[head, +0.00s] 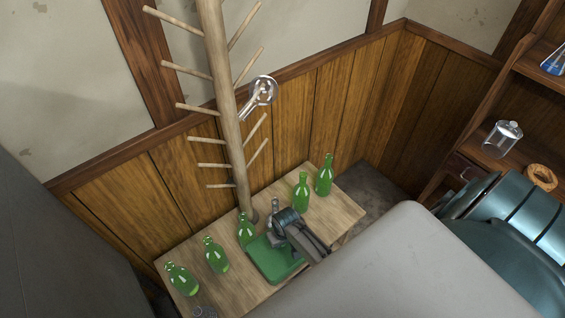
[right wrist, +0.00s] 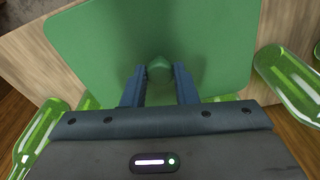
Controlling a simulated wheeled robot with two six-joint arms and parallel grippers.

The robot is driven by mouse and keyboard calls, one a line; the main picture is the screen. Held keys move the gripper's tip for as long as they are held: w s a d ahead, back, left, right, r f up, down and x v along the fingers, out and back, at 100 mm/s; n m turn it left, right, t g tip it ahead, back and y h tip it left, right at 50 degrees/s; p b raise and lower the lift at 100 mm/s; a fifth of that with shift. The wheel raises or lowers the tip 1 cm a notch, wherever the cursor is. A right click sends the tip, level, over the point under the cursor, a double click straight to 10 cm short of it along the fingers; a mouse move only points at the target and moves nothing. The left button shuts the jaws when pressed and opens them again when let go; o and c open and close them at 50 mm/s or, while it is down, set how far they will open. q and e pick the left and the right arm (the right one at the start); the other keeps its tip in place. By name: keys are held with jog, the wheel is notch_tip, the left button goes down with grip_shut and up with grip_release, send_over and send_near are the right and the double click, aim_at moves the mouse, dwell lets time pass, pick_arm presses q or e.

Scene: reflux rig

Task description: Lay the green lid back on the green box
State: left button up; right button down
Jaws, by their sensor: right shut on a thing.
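The green lid (head: 272,262) is a flat rounded square over the wooden bench. It fills the upper middle of the right wrist view (right wrist: 90,45), with a small green knob (right wrist: 160,66) on it. My right gripper (right wrist: 160,85) is shut on the knob, one finger on each side. In the head view my right gripper (head: 287,224) is above the lid and hides part of it. I cannot make out the green box separately from the lid, nor tell whether the lid touches anything beneath it. My left gripper is not in view.
Several green bottles stand on the bench (head: 338,212), one (head: 246,230) close beside the lid and one (head: 301,192) behind my gripper. A wooden peg rack (head: 228,110) rises behind, with a glass flask (head: 262,92) on a peg. Shelves at right hold a glass jar (head: 502,139).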

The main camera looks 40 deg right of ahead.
jog(key=shift+f, duration=0.15)
jog(key=shift+p, duration=0.45)
jog(key=shift+f, duration=0.5)
dwell(0.6)
jog(key=c, duration=1.1)
grip_release()
jog(key=shift+r, duration=0.1)
